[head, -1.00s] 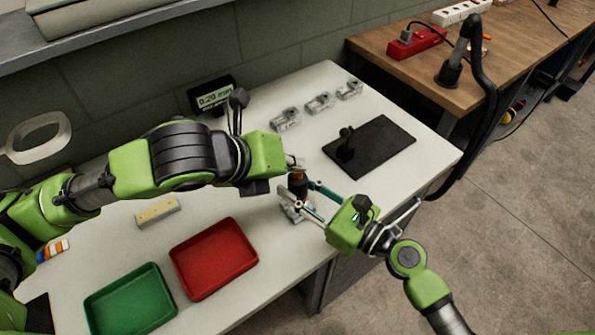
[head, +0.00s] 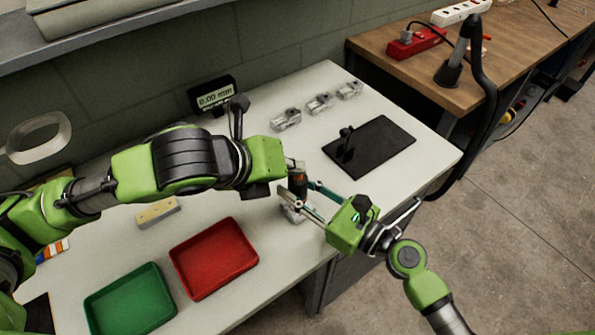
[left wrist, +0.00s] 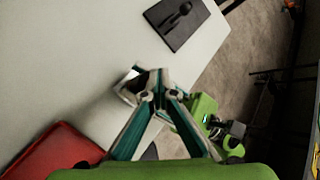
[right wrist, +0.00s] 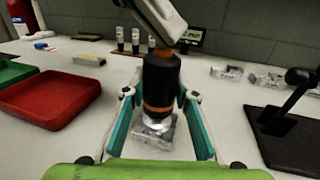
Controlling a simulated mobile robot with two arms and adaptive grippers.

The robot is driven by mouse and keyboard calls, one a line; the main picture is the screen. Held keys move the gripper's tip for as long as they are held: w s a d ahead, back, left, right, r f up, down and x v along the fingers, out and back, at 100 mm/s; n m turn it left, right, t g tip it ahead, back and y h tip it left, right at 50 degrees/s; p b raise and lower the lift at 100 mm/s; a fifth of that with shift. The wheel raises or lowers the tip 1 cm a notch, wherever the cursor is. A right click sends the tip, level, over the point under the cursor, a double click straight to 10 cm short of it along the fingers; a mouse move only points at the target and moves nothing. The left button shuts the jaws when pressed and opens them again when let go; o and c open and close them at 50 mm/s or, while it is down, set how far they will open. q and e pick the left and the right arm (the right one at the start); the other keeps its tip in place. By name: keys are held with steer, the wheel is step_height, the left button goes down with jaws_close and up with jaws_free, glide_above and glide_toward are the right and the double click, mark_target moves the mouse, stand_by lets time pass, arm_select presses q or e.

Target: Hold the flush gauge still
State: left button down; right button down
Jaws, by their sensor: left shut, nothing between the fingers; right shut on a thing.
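The flush gauge (right wrist: 161,82), a black cylinder with orange bands, stands upright on a clear or metallic block (right wrist: 152,135). It also shows at the bench's front edge in the head view (head: 298,184). My right gripper (right wrist: 160,97) is shut on the gauge, one teal finger on each side. My left gripper (head: 294,164) is shut and empty, its tips at the gauge's top. I cannot tell whether they touch it. In the left wrist view the closed fingertips (left wrist: 158,84) hide most of the gauge. A small display (head: 213,98) at the back appears to read 0.00 mm.
A red tray (head: 214,258) and a green tray (head: 131,300) lie left of the gauge. A black plate with a stand (head: 385,152) lies to the right. Several clear blocks (head: 319,103) line the back. A yellowish bar (head: 157,213) lies behind the red tray.

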mark_target(294, 177)
stand_by(0.5)
arm_select(q)
steer(key=shift+r, duration=0.8)
steer(key=shift+r, duration=2.5)
arm_select(e)
steer(key=c, duration=1.6)
jaws_free()
steer(key=shift+o, duration=0.2)
